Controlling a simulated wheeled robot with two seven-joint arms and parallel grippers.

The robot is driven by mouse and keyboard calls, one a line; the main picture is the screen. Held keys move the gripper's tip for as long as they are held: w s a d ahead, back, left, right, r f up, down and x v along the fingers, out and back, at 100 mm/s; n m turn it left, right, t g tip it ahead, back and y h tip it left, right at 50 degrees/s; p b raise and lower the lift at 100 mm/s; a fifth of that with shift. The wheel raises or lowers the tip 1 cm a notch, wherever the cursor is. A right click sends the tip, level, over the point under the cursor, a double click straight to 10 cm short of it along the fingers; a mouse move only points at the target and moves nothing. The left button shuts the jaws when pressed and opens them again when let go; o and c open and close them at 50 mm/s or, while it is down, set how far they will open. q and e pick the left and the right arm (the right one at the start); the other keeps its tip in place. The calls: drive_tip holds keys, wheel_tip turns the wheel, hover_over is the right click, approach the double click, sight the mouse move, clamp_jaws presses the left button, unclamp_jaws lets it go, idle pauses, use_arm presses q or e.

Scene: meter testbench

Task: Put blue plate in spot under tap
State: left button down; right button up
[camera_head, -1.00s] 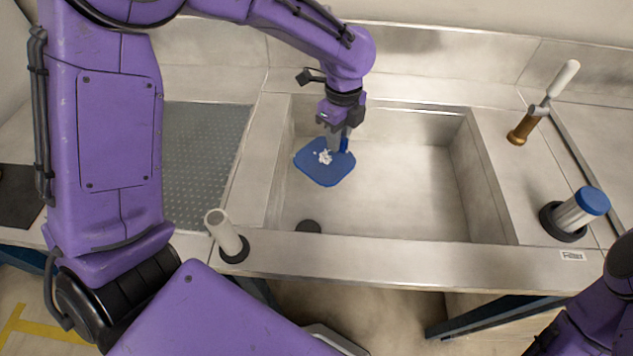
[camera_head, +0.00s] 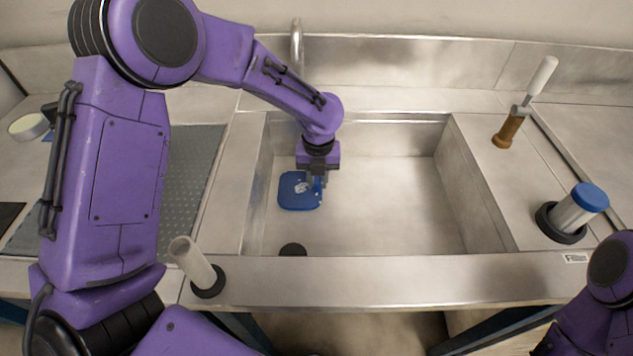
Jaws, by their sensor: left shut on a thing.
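The blue plate (camera_head: 293,197) is a rounded square with a white patch on its top. It is inside the left part of the metal sink (camera_head: 375,205). My left gripper (camera_head: 317,187) is shut on its right side. The plate looks near level; I cannot tell whether it touches the sink floor.
A pale cylinder in a dark ring (camera_head: 198,268) stands at the sink's front left. A dark drain (camera_head: 293,249) lies near the sink's front. The sink's right side is clear.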

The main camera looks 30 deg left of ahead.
use_arm(q)
drive_tip(key=shift+w+f, duration=0.15)
drive_tip(key=shift+f, duration=0.5)
drive_tip(key=c, duration=1)
unclamp_jaws()
drive_tip(key=shift+f, duration=0.1)
drive_tip(key=shift+o, duration=0.2)
wheel_tip(320, 180, up, 12)
drive_tip(key=p, duration=0.1)
